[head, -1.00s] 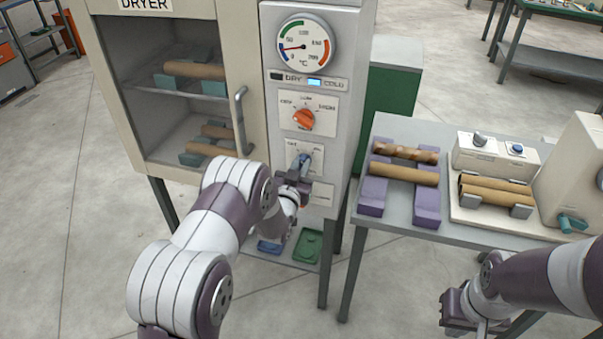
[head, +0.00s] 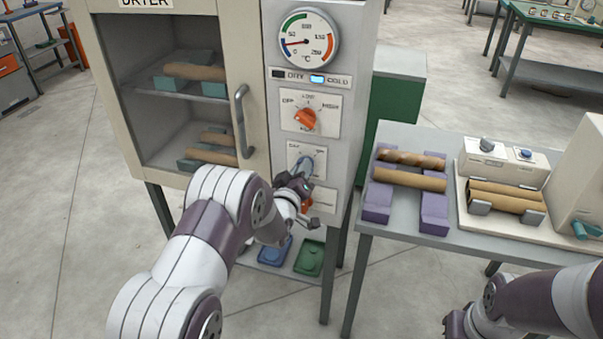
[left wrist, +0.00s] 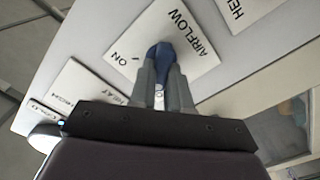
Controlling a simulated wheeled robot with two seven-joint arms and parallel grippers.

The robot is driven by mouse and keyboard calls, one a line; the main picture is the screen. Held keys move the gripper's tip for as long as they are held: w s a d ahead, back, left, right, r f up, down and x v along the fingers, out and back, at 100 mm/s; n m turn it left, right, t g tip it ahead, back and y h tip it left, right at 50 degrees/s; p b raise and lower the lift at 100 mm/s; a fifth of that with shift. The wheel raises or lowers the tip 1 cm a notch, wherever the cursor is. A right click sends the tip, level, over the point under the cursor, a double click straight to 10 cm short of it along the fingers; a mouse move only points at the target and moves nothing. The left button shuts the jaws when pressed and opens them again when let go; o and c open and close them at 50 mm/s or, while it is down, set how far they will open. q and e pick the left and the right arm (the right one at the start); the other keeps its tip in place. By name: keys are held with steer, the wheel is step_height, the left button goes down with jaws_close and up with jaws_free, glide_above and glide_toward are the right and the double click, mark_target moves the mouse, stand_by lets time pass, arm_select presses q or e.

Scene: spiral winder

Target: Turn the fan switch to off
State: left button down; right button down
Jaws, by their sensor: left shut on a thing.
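The fan switch is a blue knob (head: 307,163) on a white plate on the dryer's right-hand front panel, below the orange knob. In the left wrist view the blue knob (left wrist: 160,54) sits on a plate reading AIRFLOW, with ON beside it. My left gripper (left wrist: 161,88) is shut on the knob, with a grey finger on each side of it. In the head view my left gripper (head: 302,181) covers the knob's lower part. My right gripper (head: 455,325) is low at the bottom right, partly cut off, and its jaws cannot be made out.
Above are a round gauge (head: 306,42), DRY and COLD lamps with the COLD one lit, and an orange knob (head: 306,118). A table (head: 388,236) with purple supports and brown rolls is at the right.

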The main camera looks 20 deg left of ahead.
arm_select(q)
steer(key=shift+f+n, duration=0.1)
steer(key=shift+n, duration=0.2)
steer(key=c, duration=1.1)
jaws_free()
steer(key=s, duration=0.4)
steer(key=s+b, duration=0.1)
steer(key=s, duration=0.7)
steer(key=shift+s+a, duration=0.25)
steer(key=shift+s, duration=0.15)
